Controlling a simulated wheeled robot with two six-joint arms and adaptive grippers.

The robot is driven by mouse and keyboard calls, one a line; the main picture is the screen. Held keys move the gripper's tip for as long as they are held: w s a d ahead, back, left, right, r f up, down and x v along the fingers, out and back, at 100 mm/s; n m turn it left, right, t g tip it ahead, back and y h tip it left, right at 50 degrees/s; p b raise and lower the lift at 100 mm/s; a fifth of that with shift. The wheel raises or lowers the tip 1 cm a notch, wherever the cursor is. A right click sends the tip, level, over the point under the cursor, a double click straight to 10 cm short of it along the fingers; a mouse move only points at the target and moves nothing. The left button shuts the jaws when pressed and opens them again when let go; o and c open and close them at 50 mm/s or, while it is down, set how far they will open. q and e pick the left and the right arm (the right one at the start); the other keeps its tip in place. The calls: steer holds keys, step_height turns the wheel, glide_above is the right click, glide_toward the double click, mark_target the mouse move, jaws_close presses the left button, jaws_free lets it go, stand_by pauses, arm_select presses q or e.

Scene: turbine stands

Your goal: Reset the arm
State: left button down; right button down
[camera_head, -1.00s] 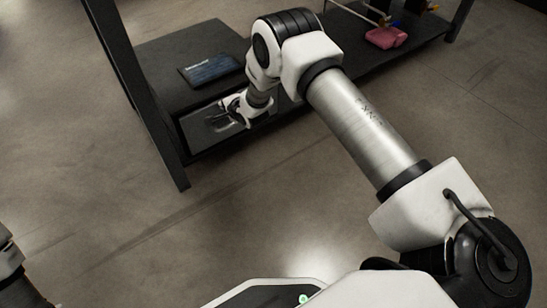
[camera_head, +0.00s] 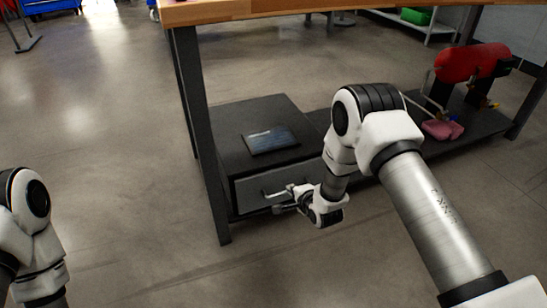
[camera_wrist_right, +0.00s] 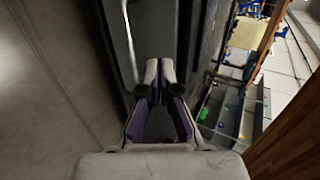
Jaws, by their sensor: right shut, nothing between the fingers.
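My right gripper (camera_head: 283,207) is shut and empty, just in front of the grey drawer (camera_head: 247,197) under the workbench. Its fingertips are close to the drawer's bar handle; I cannot tell whether they touch it. In the right wrist view, the two fingertips (camera_wrist_right: 158,72) are close together with nothing between them, and the pale handle (camera_wrist_right: 129,42) runs beside them on the left. My right arm (camera_head: 430,215) reaches in from the lower right. Part of my left arm (camera_head: 30,235) shows at the left edge; its gripper is out of view.
A dark booklet or box (camera_head: 270,140) lies on the drawer cabinet. The wooden bench top (camera_head: 300,10) and a dark leg (camera_head: 203,140) are close to the arm. On the lower shelf are a red machine (camera_head: 470,62) and a pink item (camera_head: 442,130). Open floor lies left.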

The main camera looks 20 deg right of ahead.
steer(key=s+f+n+g, duration=0.25)
steer(key=s+f, duration=0.25)
steer(key=s, duration=0.6)
steer(key=s+f+n+g, duration=0.1)
steer(key=s+f+g, duration=0.4)
steer(key=s, duration=0.5)
steer(key=s+n+g, duration=0.5)
steer(key=s+n, duration=0.7)
steer(key=s, duration=0.8)
step_height(320, 180, up, 38)
steer(key=n+p, duration=0.1)
steer(key=p, duration=3.7)
steer(key=shift+w+a+r+h, duration=0.2)
steer(key=shift+a+r+h, duration=0.1)
steer(key=shift+h, duration=0.1)
steer(key=shift+f+t, duration=0.1)
steer(key=shift+t, duration=0.15)
